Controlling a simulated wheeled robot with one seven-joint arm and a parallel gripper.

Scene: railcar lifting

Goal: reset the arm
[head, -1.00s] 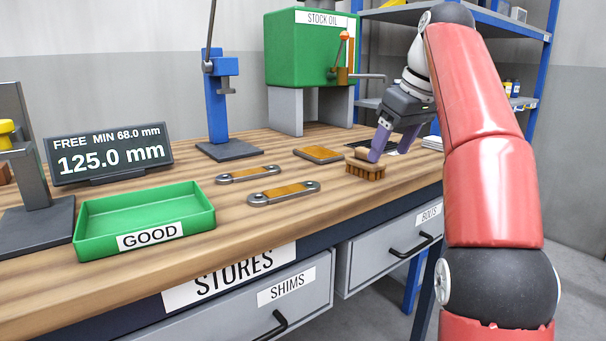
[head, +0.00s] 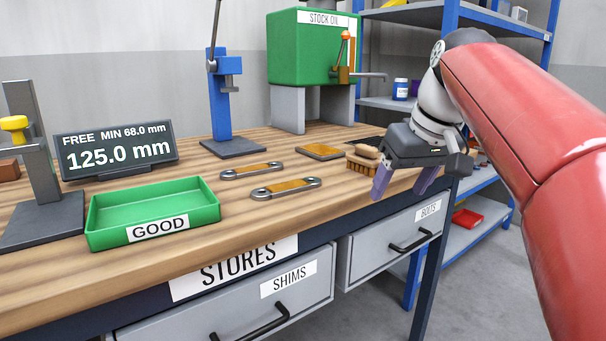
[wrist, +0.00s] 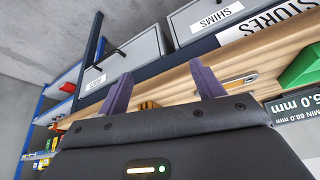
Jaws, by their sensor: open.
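My gripper (head: 404,184) is open and empty in the head view, at the bench's front right edge. Its two purple fingers stand apart, beside and in front of the wooden brush (head: 362,165). In the wrist view my gripper (wrist: 160,88) also shows both fingers spread with nothing between them. My red arm comes in from the right of the head view. The brush lies on the workbench (head: 330,205), partly close behind the gripper.
An empty green GOOD tray (head: 207,211), two metal links (head: 286,188), a flat wooden-topped plate (head: 320,151), a display (head: 116,151) reading 125.0 mm and a blue press (head: 221,110) stand on the bench. A blue shelf rack (head: 470,232) stands at right. The SHIMS drawer (head: 235,305) is shut.

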